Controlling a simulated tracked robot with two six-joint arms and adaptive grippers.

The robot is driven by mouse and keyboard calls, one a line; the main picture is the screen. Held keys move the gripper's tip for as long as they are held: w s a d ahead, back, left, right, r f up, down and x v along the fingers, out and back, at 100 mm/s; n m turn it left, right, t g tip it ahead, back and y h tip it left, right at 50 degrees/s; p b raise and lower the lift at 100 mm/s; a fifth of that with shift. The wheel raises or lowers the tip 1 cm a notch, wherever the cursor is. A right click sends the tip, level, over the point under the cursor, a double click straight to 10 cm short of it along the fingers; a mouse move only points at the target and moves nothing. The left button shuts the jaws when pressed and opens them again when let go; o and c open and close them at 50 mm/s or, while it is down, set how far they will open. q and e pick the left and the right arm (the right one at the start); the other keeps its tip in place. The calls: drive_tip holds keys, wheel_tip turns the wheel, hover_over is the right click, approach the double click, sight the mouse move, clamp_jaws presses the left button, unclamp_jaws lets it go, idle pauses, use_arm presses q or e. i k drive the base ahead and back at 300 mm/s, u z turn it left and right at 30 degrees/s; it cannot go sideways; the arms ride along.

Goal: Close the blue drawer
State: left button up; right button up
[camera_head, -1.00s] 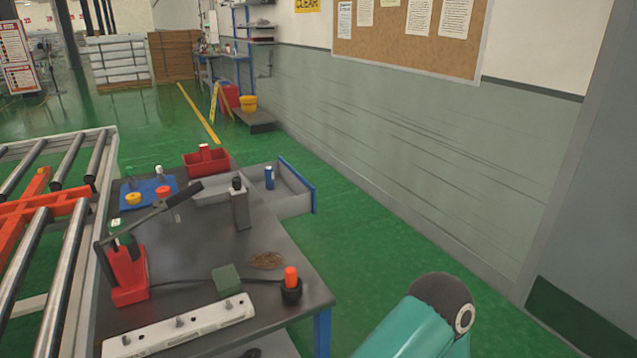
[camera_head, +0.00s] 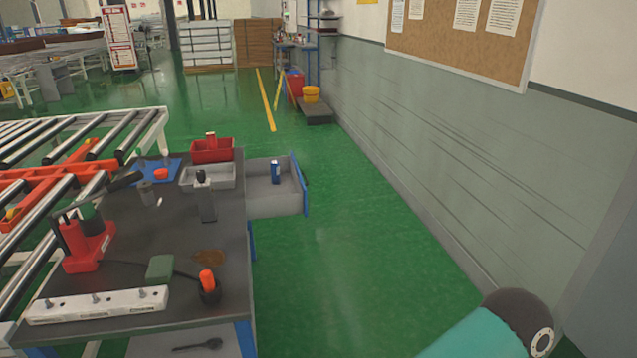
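The blue drawer (camera_head: 305,188) is pulled out from the right side of the dark workbench (camera_head: 150,225). Its blue front faces right toward the wall, and its grey tray holds a small blue can (camera_head: 275,172). A dark mark, possibly a handle, shows at the drawer front's outer side. A teal and dark arm part of mine shows at the bottom right, well apart from the drawer. Neither gripper is in view.
The green floor (camera_head: 340,270) between bench and wall is clear. A roller conveyor (camera_head: 40,190) stands left.

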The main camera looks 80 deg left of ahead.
sight(264, 199)
drive_tip(key=z, duration=0.05)
drive_tip(key=i, duration=2.35)
drive_tip(key=u, duration=0.95)
drive_tip(key=i, duration=0.25)
drive_tip(key=u, duration=2.85)
drive_tip(key=k, duration=0.35)
drive_tip(key=u, duration=0.4)
drive_tip(key=i, duration=1.05)
drive_tip(key=z, duration=0.1)
